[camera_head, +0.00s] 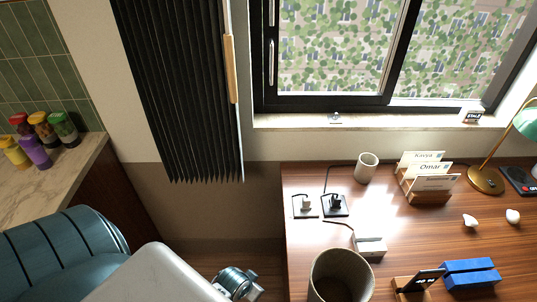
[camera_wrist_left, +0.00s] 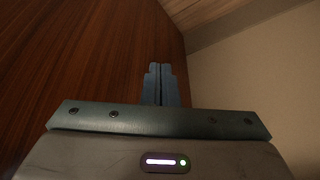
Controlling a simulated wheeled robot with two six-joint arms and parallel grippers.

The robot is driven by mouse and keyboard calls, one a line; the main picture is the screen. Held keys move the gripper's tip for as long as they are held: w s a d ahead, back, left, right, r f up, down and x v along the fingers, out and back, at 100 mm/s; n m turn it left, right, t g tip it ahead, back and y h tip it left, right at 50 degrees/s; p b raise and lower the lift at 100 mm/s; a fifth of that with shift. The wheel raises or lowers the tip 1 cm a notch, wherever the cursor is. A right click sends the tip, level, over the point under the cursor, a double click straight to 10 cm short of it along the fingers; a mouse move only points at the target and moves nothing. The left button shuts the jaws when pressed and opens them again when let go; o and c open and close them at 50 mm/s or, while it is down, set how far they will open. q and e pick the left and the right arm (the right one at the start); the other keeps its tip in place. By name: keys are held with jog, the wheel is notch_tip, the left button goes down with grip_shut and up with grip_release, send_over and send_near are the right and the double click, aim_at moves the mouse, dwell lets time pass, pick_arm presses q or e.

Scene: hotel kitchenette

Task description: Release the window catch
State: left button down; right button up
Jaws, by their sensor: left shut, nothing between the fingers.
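The black-framed window (camera_head: 385,55) is at the top right of the head view. A slim silver upright handle (camera_head: 271,62) is on its left frame. A small silver fitting (camera_head: 335,118) sits on the sill below the frame; I cannot tell which of these is the catch. My left arm comes in from the lower left, well below and left of the window. My left gripper (camera_wrist_left: 161,84) shows in the wrist view, its fingers together with nothing between them, beside a dark wood panel. My right gripper is out of view.
The desk (camera_head: 300,240) below the window holds a cup (camera_head: 366,167), a letter holder (camera_head: 430,192), a lamp (camera_head: 487,180) and a large round bin-like container (camera_head: 341,276). A dark pleated curtain (camera_head: 180,90) hangs left of the window. A counter (camera_head: 60,185) with several spice jars is at left.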

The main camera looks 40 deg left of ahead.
pick_arm(q)
notch_tip(320, 180, up, 13)
jog(key=w+d+t, duration=0.1)
jog(key=w+d, duration=0.1)
jog(key=w+d+r+t+h, duration=0.2)
jog(key=w+r+t, duration=0.5)
jog(key=w+r, duration=0.55)
jog(key=w+d+r+t+h, duration=0.25)
jog(key=w+r+t, duration=0.35)
jog(key=w+r, duration=0.7)
jog(key=w+a+r+n+t+y, duration=0.3)
jog(key=r+n+y, duration=0.15)
jog(key=r, duration=0.45)
jog(key=w+a+r+n+t+y, duration=0.2)
jog(key=a+r+n+t+y, duration=0.25)
jog(key=r, duration=0.35)
jog(key=w+a+r+n+g+y, duration=0.2)
jog(key=a+r+n+g+y, duration=0.4)
jog(key=n+g, duration=0.3)
jog(key=w+a+r+n+g+y+b, duration=0.1)
jog(key=a+r+n+g+y, duration=0.4)
jog(key=n+g, duration=0.5)
jog(key=w+a+n+y, duration=0.1)
jog(key=n, duration=0.3)
jog(key=shift+r, duration=0.4)
jog(key=shift+a, duration=0.15)
